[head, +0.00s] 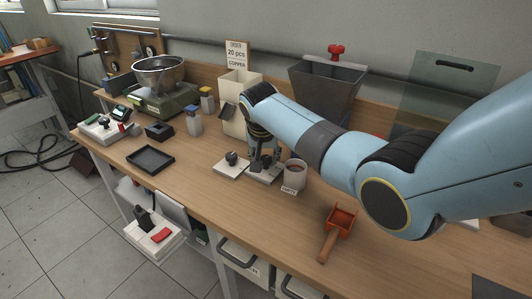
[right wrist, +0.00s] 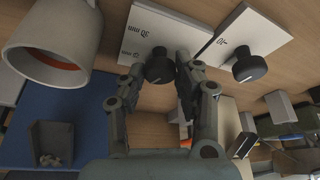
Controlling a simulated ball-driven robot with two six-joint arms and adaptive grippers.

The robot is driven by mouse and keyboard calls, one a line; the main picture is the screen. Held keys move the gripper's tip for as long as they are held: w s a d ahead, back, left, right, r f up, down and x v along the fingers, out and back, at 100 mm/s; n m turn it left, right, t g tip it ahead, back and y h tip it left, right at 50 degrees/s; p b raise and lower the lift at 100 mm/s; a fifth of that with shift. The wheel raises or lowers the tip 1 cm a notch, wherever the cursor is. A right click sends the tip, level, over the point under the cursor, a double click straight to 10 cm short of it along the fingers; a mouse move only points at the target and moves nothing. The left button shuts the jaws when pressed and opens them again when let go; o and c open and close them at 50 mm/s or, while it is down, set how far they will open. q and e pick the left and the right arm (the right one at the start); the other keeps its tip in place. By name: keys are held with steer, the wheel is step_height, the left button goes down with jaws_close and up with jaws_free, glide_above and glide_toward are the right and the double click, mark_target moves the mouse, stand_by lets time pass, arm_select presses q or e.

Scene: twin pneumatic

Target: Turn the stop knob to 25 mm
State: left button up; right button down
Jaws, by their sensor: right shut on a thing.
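The stop knob (right wrist: 158,66) is a small black round knob on a white plate (right wrist: 140,32) with printed mm marks, one reading 30 mm. In the head view its plate (head: 262,178) lies on the bench under my gripper, and the knob is mostly hidden. My right gripper (head: 263,162) points down there. In the right wrist view its two fingers (right wrist: 160,75) are closed on the sides of the knob. The knob's pointer direction cannot be read. A second black knob (head: 232,158) on its own white plate stands just left in the head view. My left gripper is not in view.
A grey cup (head: 295,172) with a label stands close to the right of the gripper. A hopper (head: 327,88) and a cream bin (head: 240,118) stand behind. An orange scoop (head: 340,222) lies on the right front. A black tray (head: 150,159) lies left; bench between is clear.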

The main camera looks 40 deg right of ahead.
steer(key=shift+w+m+h, duration=0.1)
steer(key=shift+m+h, duration=0.2)
steer(key=shift+m, duration=0.7)
steer(key=shift+m+g+b, duration=0.3)
steer(key=shift+m+g, duration=0.2)
steer(key=shift+m, duration=0.4)
steer(key=shift+m+g+h+b, duration=0.5)
steer(key=shift+m+g+b, duration=0.3)
steer(key=shift+m, duration=1.2)
steer(key=c, duration=1)
jaws_free()
steer(key=shift+o, duration=0.2)
